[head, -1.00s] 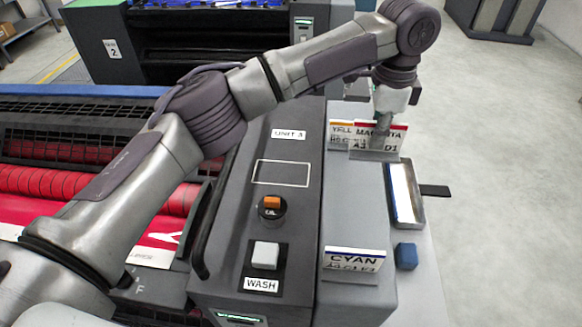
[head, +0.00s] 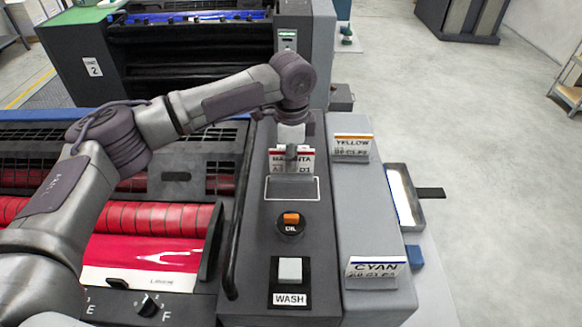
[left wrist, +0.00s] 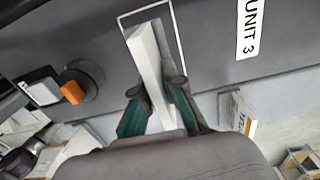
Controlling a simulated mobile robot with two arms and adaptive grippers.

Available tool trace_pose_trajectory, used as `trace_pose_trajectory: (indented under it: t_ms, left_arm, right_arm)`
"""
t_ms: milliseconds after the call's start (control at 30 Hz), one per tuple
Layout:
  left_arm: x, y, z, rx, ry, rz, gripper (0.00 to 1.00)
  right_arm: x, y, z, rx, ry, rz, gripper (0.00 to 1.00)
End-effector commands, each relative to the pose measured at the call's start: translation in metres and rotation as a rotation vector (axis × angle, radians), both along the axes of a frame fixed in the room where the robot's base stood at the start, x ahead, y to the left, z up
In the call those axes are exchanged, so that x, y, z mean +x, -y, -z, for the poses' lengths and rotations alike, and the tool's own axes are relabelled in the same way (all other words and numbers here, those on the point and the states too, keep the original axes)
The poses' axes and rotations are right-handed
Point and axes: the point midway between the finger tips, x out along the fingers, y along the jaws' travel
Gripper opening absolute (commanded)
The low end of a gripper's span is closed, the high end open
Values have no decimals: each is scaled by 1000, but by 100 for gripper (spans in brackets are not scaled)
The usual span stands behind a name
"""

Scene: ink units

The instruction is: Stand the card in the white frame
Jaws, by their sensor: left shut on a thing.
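My left gripper (head: 291,150) is shut on the MAGENTA card (head: 280,163), a white card with a red top band and a grey foot. It holds the card upright over the far part of the white frame (head: 267,199), a thin outline on the dark UNIT 3 console. In the left wrist view the card (left wrist: 146,48) shows nearly edge-on between the fingers (left wrist: 158,92), overlapping the white frame (left wrist: 178,35) and slightly askew to it. I cannot tell whether its foot touches the console. The fingers partly hide the card's face. My right gripper is not in view.
On the grey ledge to the right stand the YELLOW card (head: 352,143) and the CYAN card (head: 377,265). An orange knob (head: 291,218) and the WASH button (head: 290,268) lie nearer than the frame. A tray (head: 404,195) and a blue block (head: 414,257) are farther right.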

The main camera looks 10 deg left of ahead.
Motion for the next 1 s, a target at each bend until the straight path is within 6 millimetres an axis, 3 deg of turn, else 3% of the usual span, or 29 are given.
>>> trace_pose_trajectory:
  t_ms: [100,333,700,733,867,1000]
  left_arm:
    - [0,-2,10,2,-2,1,0]
    - [0,-1,38,1,1,2,0]
    - [0,-1,44,0,0,1,0]
    - [0,-1,44,0,0,1,12]
    - [0,-1,44,0,0,1,33]
    - [0,-1,44,0,1,1,34]
  right_arm:
    - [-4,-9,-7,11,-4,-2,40]
    - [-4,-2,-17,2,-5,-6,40]
    - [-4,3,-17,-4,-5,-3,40]
    - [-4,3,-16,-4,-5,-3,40]
    - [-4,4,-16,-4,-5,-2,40]
    - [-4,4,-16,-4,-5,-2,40]
